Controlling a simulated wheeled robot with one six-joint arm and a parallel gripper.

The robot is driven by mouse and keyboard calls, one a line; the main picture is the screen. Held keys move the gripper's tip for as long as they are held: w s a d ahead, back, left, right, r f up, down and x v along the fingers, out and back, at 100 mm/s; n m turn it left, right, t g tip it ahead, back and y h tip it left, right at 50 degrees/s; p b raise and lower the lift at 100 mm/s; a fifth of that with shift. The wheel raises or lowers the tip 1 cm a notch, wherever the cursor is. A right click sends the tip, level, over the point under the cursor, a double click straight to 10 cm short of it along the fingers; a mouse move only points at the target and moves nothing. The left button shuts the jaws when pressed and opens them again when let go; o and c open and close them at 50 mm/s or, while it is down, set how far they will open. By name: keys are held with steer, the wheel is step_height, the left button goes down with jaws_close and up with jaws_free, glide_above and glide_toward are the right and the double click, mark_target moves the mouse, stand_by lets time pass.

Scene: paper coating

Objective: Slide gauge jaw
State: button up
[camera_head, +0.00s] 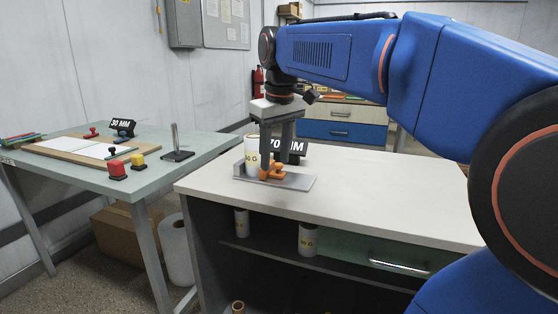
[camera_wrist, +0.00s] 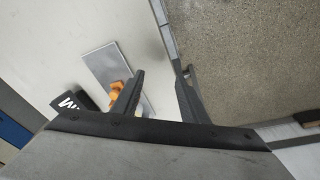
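The gauge (camera_head: 300,182) is a flat grey plate near the left front edge of the white bench. Its orange jaw (camera_head: 273,172) sits on the plate, beside a white cylinder (camera_head: 251,158) with yellow lettering. My gripper (camera_head: 275,160) points down over the gauge, with its fingers close to the orange jaw; contact cannot be told. In the wrist view, my gripper (camera_wrist: 163,72) has its two dark fingers apart, with nothing seen gripped. There the grey plate (camera_wrist: 102,62) and orange jaw (camera_wrist: 120,93) lie left of the fingers, and the left finger partly hides the jaw and cylinder.
A black "70 MM" sign (camera_head: 290,147) stands behind the gauge, partly hidden by my gripper. More labelled cylinders (camera_head: 308,240) stand on the shelf below. The bench top (camera_head: 400,190) is clear to the right. A green table (camera_head: 190,150) at left holds a board, stamps and a post.

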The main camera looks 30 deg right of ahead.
steer(key=w+d+r+n+g, duration=0.1)
steer(key=w+d+r, duration=0.4)
steer(key=w, duration=0.2)
steer(key=w+d+r+g, duration=0.1)
steer(key=w+d+r, duration=0.35)
steer(key=w, duration=0.25)
steer(key=f, duration=1.7)
steer(key=shift+s+a, duration=0.1)
steer(key=shift+s, duration=0.1)
steer(key=shift+c, duration=0.6)
jaws_close()
